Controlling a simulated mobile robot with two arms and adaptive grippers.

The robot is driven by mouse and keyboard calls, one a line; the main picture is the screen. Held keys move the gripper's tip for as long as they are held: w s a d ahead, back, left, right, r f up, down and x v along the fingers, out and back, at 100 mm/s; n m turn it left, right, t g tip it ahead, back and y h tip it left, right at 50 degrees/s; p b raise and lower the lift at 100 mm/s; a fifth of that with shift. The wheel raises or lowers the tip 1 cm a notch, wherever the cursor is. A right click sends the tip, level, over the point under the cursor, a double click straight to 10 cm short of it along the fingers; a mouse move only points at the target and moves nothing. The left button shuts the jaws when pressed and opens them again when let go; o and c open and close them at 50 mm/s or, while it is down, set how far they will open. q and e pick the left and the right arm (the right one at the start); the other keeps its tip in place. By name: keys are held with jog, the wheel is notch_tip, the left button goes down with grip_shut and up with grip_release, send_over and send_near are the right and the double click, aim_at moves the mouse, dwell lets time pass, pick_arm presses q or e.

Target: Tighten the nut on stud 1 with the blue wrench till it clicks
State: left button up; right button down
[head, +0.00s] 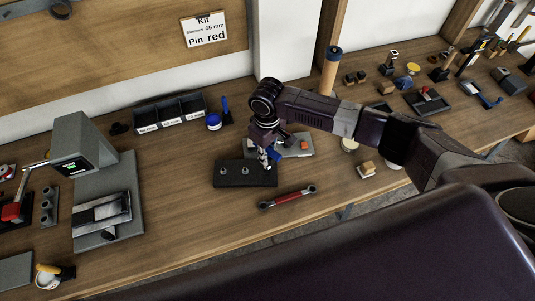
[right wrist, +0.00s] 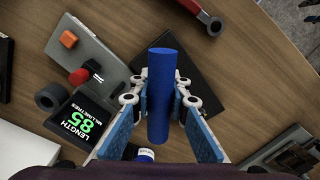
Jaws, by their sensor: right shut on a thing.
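My right gripper (head: 266,156) is over the right end of a black block (head: 245,180) on the bench. Studs with nuts show on the block's left and middle; I cannot read stud numbers. My left gripper is not in view.
A red wrench (head: 288,198) lies in front of the block. A grey plate with an orange cube (head: 304,144) is behind it. A length display (right wrist: 82,120) shows 85. Black bins (head: 171,113) stand at the back.

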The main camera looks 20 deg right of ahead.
jog(key=shift+r, duration=0.1)
jog(key=shift+m+p, duration=0.35)
jog(key=shift+m, duration=0.05)
jog(key=shift+a+m, duration=0.1)
jog(key=shift+m, duration=1.8)
jog(key=shift+m, duration=2.3)
